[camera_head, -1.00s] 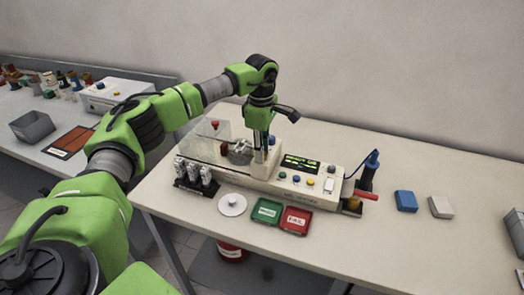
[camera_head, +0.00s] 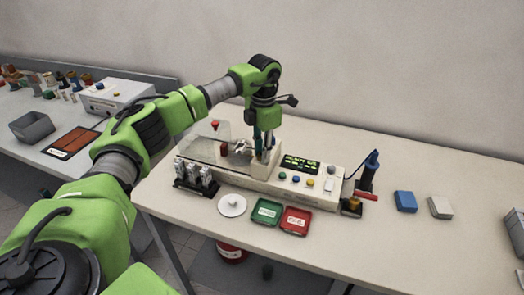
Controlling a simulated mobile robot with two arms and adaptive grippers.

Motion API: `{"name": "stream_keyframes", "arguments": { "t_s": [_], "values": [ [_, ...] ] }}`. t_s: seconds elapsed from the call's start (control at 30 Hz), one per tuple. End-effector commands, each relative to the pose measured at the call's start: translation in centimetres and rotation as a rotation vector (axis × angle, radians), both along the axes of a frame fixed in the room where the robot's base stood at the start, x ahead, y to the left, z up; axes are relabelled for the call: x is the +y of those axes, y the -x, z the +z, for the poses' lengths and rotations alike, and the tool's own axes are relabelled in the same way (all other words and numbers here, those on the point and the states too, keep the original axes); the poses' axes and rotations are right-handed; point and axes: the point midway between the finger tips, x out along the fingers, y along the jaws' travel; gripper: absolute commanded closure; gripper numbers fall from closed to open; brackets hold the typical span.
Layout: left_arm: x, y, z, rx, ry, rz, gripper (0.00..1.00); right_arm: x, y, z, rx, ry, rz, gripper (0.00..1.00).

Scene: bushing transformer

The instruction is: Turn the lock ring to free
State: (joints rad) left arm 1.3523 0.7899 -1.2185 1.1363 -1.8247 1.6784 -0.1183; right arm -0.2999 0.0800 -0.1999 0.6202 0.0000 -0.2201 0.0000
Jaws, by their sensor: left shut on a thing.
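The white test machine (camera_head: 315,197) stands on the table with a small lit display and several coloured buttons. My left gripper (camera_head: 264,150) points straight down at the machine's raised block, left of the display. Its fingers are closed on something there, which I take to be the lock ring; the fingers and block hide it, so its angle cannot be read. Left of the fingers, a grey metal part (camera_head: 241,148) sits behind a clear guard. My right gripper is not in view.
A rack of grey-white parts (camera_head: 195,178), a white disc (camera_head: 232,205), a green tray (camera_head: 267,211) and a red tray (camera_head: 295,221) lie in front of the machine. A blue block (camera_head: 405,201) lies farther right.

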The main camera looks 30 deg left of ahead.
Motion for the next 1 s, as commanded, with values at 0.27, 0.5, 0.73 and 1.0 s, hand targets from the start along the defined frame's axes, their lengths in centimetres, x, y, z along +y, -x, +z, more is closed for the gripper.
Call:
{"name": "stream_keyframes", "arguments": {
  "t_s": [0.27,0.5,0.73,1.0],
  "values": [
    [0.03,-0.11,0.16,-0.004,0.000,0.144,1.00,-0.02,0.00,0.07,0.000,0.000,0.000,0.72],
    [0.02,-0.13,0.17,-0.005,0.000,0.196,1.00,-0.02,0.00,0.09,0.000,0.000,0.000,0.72],
    [0.02,-0.15,0.18,-0.005,0.000,0.205,1.00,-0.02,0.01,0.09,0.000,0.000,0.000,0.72],
    [0.03,-0.16,0.20,-0.006,0.000,0.204,0.67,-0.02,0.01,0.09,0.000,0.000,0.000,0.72]
  ]
}}
